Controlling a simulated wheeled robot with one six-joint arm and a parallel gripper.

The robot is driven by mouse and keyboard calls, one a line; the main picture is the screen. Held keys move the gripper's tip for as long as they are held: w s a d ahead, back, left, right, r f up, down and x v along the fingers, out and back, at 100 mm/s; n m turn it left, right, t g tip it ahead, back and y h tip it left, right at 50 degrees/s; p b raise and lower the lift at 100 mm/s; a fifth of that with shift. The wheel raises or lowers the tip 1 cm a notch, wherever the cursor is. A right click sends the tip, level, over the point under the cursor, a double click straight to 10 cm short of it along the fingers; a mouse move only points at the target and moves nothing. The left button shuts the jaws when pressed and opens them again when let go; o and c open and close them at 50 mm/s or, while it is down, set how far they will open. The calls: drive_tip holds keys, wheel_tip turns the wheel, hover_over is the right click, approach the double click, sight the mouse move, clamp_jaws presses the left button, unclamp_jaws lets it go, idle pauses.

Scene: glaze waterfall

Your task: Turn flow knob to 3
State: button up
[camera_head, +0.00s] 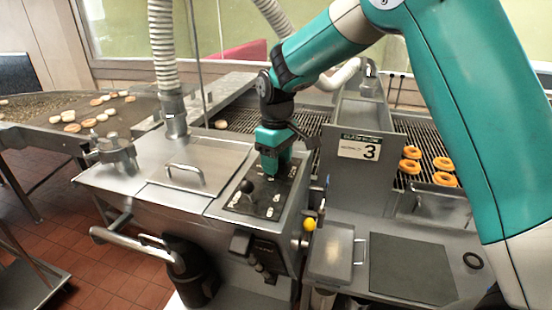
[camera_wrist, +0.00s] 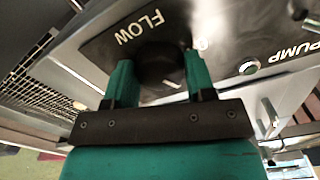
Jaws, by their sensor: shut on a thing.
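The flow knob (camera_wrist: 160,64) is a round black knob on a dark panel, under the word FLOW in the wrist view. The two teal fingers of my gripper (camera_wrist: 160,80) stand on either side of it and are shut on it. In the head view my gripper (camera_head: 272,172) points down onto the dark control panel (camera_head: 240,203), and it hides the knob there. A short white mark shows beside the knob in the wrist view. Most of the number scale is hidden by the fingers, so the setting cannot be read.
A black ball-topped lever (camera_head: 247,187) stands on the panel near the word PUMP. A sign (camera_head: 359,148) with a 3 is on the upright metal plate to the right. Several doughnuts (camera_head: 411,153) lie on the rack. A yellow knob (camera_head: 309,224) sticks out from the housing.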

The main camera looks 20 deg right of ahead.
drive_tip(key=m, duration=0.7)
drive_tip(key=shift+w+r, duration=0.15)
drive_tip(key=shift+r, duration=0.05)
drive_tip(key=m, duration=0.7)
drive_tip(key=shift+p, duration=0.35)
drive_tip(key=shift+m, duration=0.3)
drive_tip(key=o, duration=0.9)
drive_tip(key=shift+f, duration=0.1)
wheel_tip(320, 180, up, 17)
drive_tip(key=b, duration=0.3)
drive_tip(key=shift+r, duration=0.2)
